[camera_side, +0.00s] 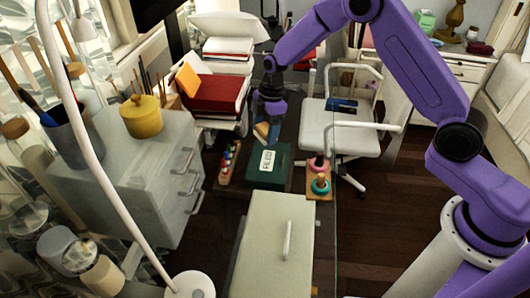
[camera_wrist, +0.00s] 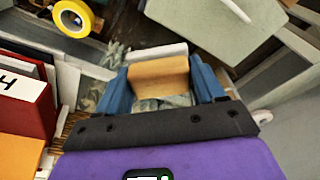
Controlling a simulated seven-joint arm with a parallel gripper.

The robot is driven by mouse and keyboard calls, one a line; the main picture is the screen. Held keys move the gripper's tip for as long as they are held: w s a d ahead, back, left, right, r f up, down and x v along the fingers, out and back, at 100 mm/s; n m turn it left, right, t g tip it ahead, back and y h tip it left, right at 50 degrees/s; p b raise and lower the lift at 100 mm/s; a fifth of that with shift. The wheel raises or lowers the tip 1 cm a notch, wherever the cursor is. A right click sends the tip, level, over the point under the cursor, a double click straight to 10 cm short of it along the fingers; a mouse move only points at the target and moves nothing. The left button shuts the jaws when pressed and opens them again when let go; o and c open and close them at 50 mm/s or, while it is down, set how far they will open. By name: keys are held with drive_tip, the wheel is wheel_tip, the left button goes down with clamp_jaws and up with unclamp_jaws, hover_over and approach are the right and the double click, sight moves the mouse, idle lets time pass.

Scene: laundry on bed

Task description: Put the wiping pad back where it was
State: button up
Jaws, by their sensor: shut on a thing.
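My gripper (camera_side: 268,132) hangs in the upper middle of the side view, pointing down. Its blue fingers also show in the wrist view (camera_wrist: 160,82). They are shut on the wiping pad (camera_wrist: 158,73), a tan block with a pale layer along its far edge. In the side view the pad (camera_side: 262,130) is a small tan patch, partly hidden by the fingers. It appears held above the dark green box (camera_side: 283,165) with a white label, behind it or over its far edge; I cannot tell the exact gap.
A pale cabinet (camera_side: 262,235) with a white handle stands in front. Beside the green box are a rack of coloured pieces (camera_side: 228,163) and ring stackers (camera_side: 319,185). Red books (camera_side: 212,94) are left of my gripper. A yellow tape roll (camera_wrist: 73,17) shows in the wrist view.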

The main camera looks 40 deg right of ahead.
drive_tip(key=s+a+r+m, duration=0.5)
drive_tip(key=s+a+m, duration=0.1)
drive_tip(key=s+m, duration=0.15)
drive_tip(key=t, duration=0.1)
hover_over(226, 166)
drive_tip(key=shift+m+h, duration=0.25)
drive_tip(key=shift+h, duration=0.05)
drive_tip(key=f, duration=0.9)
drive_tip(key=shift+s+d+f, duration=0.2)
drive_tip(key=shift+s+d, duration=0.05)
drive_tip(key=shift+s, duration=0.15)
drive_tip(key=shift+w+a+f, duration=0.1)
drive_tip(key=shift+w+f, duration=0.05)
drive_tip(key=shift+f, duration=0.75)
drive_tip(key=shift+w+f, duration=0.1)
drive_tip(key=shift+f, duration=0.8)
drive_tip(key=shift+f, duration=0.15)
drive_tip(key=o, duration=1)
wheel_tip(226, 166, up, 12)
drive_tip(key=s+d, duration=0.1)
drive_tip(key=shift+s+d, duration=0.15)
